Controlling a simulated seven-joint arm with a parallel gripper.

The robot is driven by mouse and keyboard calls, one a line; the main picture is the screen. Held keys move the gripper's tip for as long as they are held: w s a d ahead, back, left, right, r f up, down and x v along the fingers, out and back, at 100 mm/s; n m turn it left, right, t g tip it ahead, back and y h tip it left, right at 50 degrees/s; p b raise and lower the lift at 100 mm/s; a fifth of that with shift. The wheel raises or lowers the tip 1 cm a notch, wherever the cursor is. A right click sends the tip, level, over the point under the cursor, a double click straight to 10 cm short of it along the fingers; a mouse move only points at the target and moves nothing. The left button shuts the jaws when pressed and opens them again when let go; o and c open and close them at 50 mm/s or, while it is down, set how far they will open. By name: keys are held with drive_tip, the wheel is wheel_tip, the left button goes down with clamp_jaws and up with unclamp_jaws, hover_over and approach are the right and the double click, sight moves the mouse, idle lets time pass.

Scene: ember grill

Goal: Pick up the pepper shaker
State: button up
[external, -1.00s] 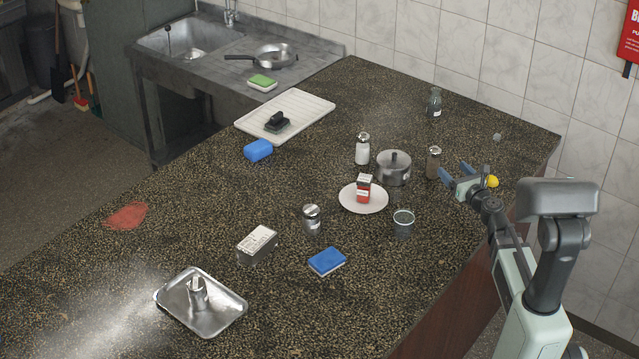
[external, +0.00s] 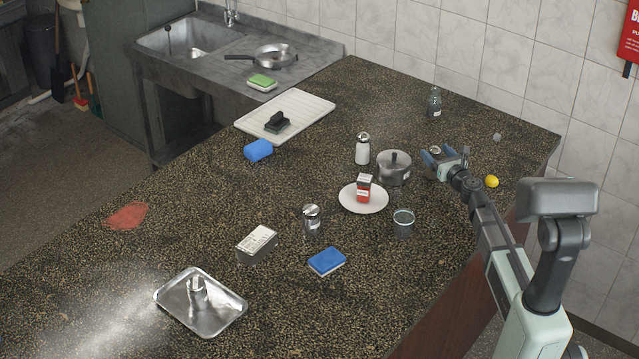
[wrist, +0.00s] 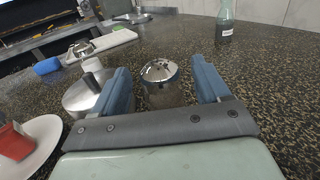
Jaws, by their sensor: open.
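The pepper shaker, with a shiny metal cap and a dark brownish body, stands upright between the fingers of my gripper (external: 440,157). In the external view only its cap (external: 435,150) shows clearly; the fingers hide most of its body. In the wrist view the pepper shaker (wrist: 161,78) stands between the two blue fingers of my gripper (wrist: 163,77). The gripper is open, with a gap visible on the right side of the shaker. The lower part of the shaker is hidden behind the gripper's front bar.
A lidded metal pot (external: 394,170) stands just left of my gripper. A white salt shaker (external: 362,150), a plate (external: 350,203) with a small red box (external: 364,188) and a glass (external: 403,223) are nearby. A yellow ball-like item (external: 491,181) lies right; a bottle (external: 434,103) stands behind.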

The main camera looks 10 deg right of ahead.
sight(432, 148)
drive_tip(key=x, duration=0.3)
drive_tip(key=shift+w+a+f, duration=0.1)
drive_tip(key=shift+w, duration=0.15)
drive_tip(key=c, duration=1.2)
